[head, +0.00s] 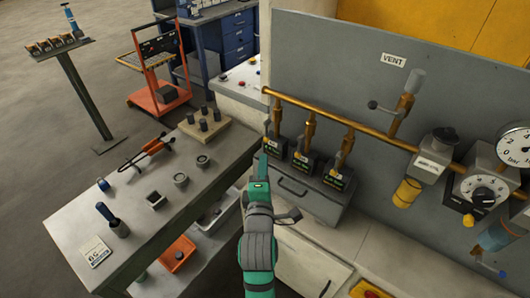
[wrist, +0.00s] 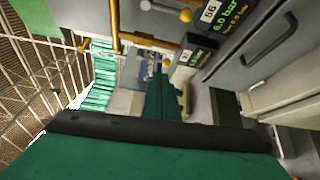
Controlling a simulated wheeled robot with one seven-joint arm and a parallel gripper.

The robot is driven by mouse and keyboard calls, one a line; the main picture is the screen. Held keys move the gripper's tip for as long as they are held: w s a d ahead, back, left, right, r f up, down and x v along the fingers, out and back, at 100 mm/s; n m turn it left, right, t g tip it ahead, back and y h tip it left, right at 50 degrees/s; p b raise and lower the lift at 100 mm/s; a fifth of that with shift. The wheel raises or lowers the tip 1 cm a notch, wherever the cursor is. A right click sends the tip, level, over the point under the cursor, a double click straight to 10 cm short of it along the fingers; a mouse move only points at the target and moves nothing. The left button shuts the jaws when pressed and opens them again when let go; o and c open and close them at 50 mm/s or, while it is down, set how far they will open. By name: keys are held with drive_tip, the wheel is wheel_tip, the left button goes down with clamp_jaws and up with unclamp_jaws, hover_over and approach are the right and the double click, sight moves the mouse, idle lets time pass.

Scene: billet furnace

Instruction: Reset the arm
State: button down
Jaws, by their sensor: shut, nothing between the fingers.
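My arm rises from the bottom middle of the head view, green and grey. My gripper (head: 261,167) is at its upper end, shut and empty. In the wrist view my gripper (wrist: 163,90) shows as a dark green shape in the middle, with nothing held. Two gauge units with green digits (wrist: 202,52) show above and to its right. I cannot tell its exact distance from the box.
A brass pipe (head: 365,132) with valves crosses the grey panel (head: 330,60) marked VENT. A workbench (head: 80,218) at left holds small parts, a pegged block and pliers. An orange tray (head: 177,253) sits below it. An orange trolley (head: 158,97) stands behind. Floor at far left is open.

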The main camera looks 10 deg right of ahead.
drive_tip(key=s+a+f+m+y, duration=0.2)
drive_tip(key=s+a+f+m, duration=0.25)
drive_tip(key=s+f, duration=0.45)
drive_tip(key=s+a+f+m+y, duration=0.1)
drive_tip(key=s+a+f+m, duration=0.35)
drive_tip(key=s, duration=0.65)
drive_tip(key=s+a+f+m+y, duration=0.1)
drive_tip(key=s+f+m, duration=0.1)
drive_tip(key=s, duration=0.7)
drive_tip(key=s+a+f+m+g, duration=0.1)
drive_tip(key=s+m, duration=0.3)
drive_tip(key=s, duration=0.6)
drive_tip(key=shift+s+a+f+m+y, duration=0.15)
drive_tip(key=shift+a+f+m+y, duration=0.25)
drive_tip(key=shift+a+f, duration=0.25)
